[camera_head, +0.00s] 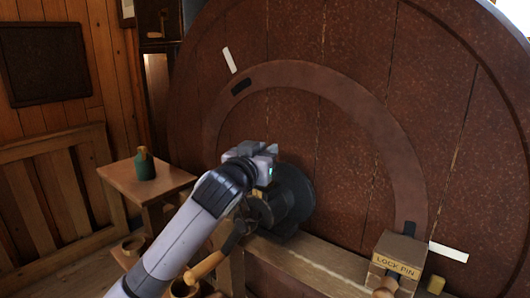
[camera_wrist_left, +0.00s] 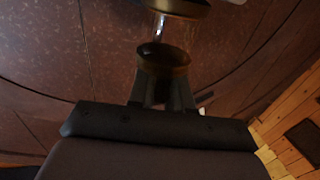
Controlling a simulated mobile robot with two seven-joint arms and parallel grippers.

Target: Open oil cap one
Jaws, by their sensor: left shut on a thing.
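My left gripper (camera_head: 266,160) is in front of the big brown wheel, just above the dark hub. In the left wrist view its two dark fingers (camera_wrist_left: 162,92) are shut on a round, dark brass cap (camera_wrist_left: 163,56), which I take to be oil cap one. Beyond the cap is a short shiny stem and another brass piece (camera_wrist_left: 182,7), cut off by the frame's top edge. I cannot tell whether the cap is still seated on its fitting. In the head view the gripper hides the cap. My right gripper is not in view.
The brown wheel (camera_head: 345,150) fills the back. The dark hub (camera_head: 292,190) is close below the gripper. A LOCK PIN box (camera_head: 397,262) stands at lower right on a wooden beam (camera_head: 315,262). A green bottle (camera_head: 145,168) stands on a small table (camera_head: 166,182) at left.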

